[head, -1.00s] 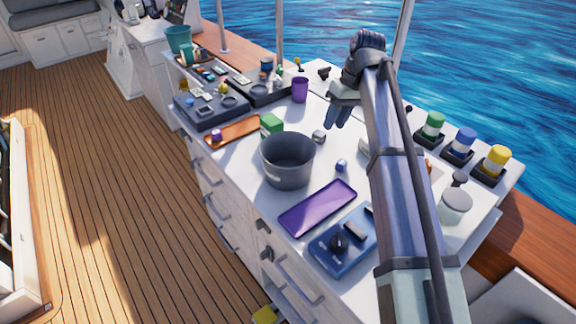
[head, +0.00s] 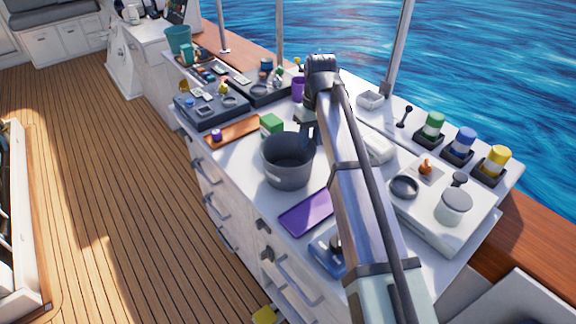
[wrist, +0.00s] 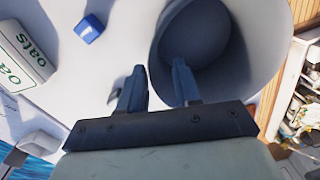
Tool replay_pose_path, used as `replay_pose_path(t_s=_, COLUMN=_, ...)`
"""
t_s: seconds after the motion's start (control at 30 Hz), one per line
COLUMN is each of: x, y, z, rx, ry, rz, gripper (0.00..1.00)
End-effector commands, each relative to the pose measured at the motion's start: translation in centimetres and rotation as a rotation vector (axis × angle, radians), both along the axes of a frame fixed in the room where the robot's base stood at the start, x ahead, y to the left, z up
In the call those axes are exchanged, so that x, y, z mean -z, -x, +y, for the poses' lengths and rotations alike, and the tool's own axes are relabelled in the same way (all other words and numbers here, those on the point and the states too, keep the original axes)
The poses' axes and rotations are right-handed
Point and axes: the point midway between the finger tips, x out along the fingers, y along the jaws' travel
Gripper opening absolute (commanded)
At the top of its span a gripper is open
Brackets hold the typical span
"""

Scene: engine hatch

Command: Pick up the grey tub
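The grey tub (head: 288,165) stands upright on the white counter, open at the top. In the wrist view the tub (wrist: 250,75) fills the upper right, and I look partly into it. My gripper (head: 308,132) is at the tub's far right rim in the head view. In the wrist view my gripper (wrist: 158,82) is open, its two fingers apart. The right finger overlaps the tub's opening and the left finger is outside, over the counter, with the near wall between them in the picture. I cannot tell whether either finger touches the tub.
A purple tray (head: 306,212) lies in front. A blue cube (wrist: 90,28) and an oats box (wrist: 25,50) lie nearby. A purple cup (head: 298,88) stands behind.

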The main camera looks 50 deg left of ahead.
Motion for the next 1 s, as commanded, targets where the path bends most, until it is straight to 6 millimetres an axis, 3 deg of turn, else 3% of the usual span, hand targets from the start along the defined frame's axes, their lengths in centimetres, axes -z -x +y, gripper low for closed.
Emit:
replay_pose_path(t_s=0.33, x=1.7, y=0.0, z=0.0, rx=0.0, ry=0.001, rz=0.001, gripper=0.33)
replay_pose_path(t_s=0.7, x=5.8, y=0.0, z=0.0, rx=0.0, ry=0.001, rz=0.001, gripper=0.33)
replay_pose_path(t_s=0.9, x=5.9, y=-0.1, z=0.1, rx=0.0, ry=0.0, rz=0.0, gripper=0.33)
replay_pose_path(t_s=1.0, x=5.9, y=0.0, z=0.1, rx=0.0, ry=0.0, rz=0.001, gripper=0.25)
